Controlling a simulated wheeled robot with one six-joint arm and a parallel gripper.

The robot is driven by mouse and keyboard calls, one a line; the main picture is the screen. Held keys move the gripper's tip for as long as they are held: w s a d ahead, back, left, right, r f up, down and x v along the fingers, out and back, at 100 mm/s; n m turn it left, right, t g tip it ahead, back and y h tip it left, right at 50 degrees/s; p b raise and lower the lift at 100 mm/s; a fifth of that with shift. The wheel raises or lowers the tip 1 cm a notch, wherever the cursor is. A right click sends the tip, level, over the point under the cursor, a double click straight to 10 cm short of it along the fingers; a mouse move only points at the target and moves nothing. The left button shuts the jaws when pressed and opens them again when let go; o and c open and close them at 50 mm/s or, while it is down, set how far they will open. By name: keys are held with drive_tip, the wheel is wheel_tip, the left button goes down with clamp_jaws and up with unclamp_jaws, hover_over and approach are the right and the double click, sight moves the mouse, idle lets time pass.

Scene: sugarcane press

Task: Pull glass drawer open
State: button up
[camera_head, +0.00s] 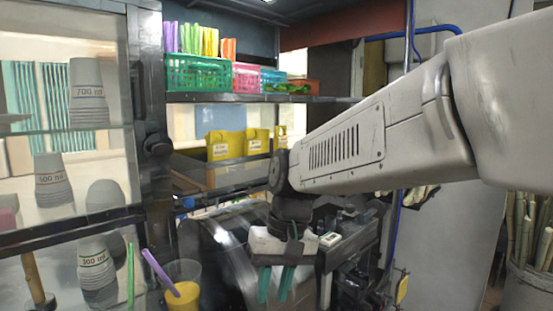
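A glass-paned, metal-framed case (128,170) with stacked paper cups fills the left side. A dark round knob (157,146) sits on its right frame post. I cannot tell for sure which panel is the glass drawer, and I see no clear open gap. My gripper (274,284) hangs at the lower middle, below my wrist, pointing down. Its two teal fingers are a little apart with nothing visible between them. It is to the right of the glass case, in front of the dark metal machinery, and appears clear of the case.
A plastic cup of yellow drink (183,293) with a purple straw stands at lower left. A shelf above holds a green basket (198,74) and other baskets. Yellow boxes (226,145) stand behind. A bucket of cane stalks (528,285) is at right. My arm crosses the right half.

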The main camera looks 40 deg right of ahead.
drive_tip(key=w+d+r+m+t, duration=0.1)
drive_tip(key=w+d+m+t, duration=0.1)
drive_tip(key=w+d, duration=0.4)
drive_tip(key=w+d+r+m+t+y, duration=0.1)
drive_tip(key=w+d+r+m+t, duration=0.1)
drive_tip(key=w+d, duration=0.3)
drive_tip(key=w+d+r+m+t+y, duration=0.1)
drive_tip(key=w+d+r+m+t, duration=0.1)
drive_tip(key=w+d+m+t, duration=0.2)
drive_tip(key=shift+w+d+r, duration=0.15)
drive_tip(key=shift+w+d, duration=0.5)
drive_tip(key=shift+d, duration=0.25)
drive_tip(key=shift+w+d+r, duration=0.1)
drive_tip(key=shift+w+d, duration=0.55)
drive_tip(key=shift+d, duration=0.2)
drive_tip(key=w+d+r+m+t+h, duration=0.25)
drive_tip(key=w+d+r, duration=0.2)
drive_tip(key=d, duration=0.35)
drive_tip(key=w+d+r+m+t+h, duration=0.2)
drive_tip(key=w+d+r+m+t, duration=0.15)
drive_tip(key=d+r, duration=0.35)
drive_tip(key=shift+n+t+y, duration=0.25)
drive_tip(key=shift+n+t, duration=0.15)
drive_tip(key=shift+n, duration=0.2)
drive_tip(key=x, duration=0.3)
drive_tip(key=f+x, duration=0.1)
drive_tip(key=x, duration=0.3)
drive_tip(key=shift+d+f, duration=0.1)
drive_tip(key=shift+d, duration=0.15)
